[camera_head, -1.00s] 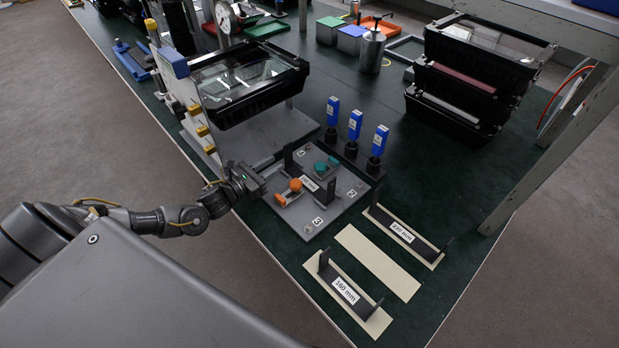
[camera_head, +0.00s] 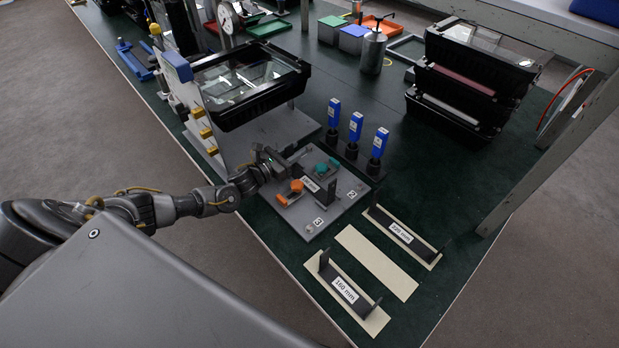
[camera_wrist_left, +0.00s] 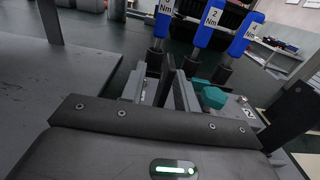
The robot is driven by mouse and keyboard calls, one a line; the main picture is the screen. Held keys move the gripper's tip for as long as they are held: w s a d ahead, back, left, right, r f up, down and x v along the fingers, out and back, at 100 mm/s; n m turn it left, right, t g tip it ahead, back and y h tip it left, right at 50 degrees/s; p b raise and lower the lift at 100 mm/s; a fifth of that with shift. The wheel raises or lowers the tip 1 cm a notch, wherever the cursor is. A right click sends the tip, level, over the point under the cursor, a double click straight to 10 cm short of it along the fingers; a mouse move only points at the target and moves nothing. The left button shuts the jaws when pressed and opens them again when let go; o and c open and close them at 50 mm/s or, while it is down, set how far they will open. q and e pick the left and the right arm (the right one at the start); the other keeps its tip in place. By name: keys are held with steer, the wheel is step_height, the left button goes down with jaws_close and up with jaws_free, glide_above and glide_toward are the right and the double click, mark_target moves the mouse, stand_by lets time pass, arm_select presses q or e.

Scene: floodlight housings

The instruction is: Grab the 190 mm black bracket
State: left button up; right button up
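A black bracket (camera_head: 329,199) with a white label too small to read sits on the grey fixture plate (camera_head: 345,205), between orange (camera_head: 291,192) and teal (camera_head: 326,167) clamps. My left gripper (camera_head: 279,163) is at the bracket's far end and hides its far post in the head view. In the left wrist view, a dark upright post (camera_wrist_left: 168,78) stands between what look like my two spread fingers, apparently with gaps beside it. Two other black brackets lie on beige strips, one marked 160 mm (camera_head: 345,290) and one 220 mm (camera_head: 400,232). My right gripper is not in view.
An empty beige strip (camera_head: 377,262) lies between the two labelled brackets. Several blue screwdrivers (camera_head: 355,127) stand behind the plate. A black-framed housing (camera_head: 250,85) is on a stand at the left. Stacked black housings (camera_head: 465,85) are at the right.

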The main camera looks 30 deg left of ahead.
arm_select(q)
jaws_close()
stand_by(0.3)
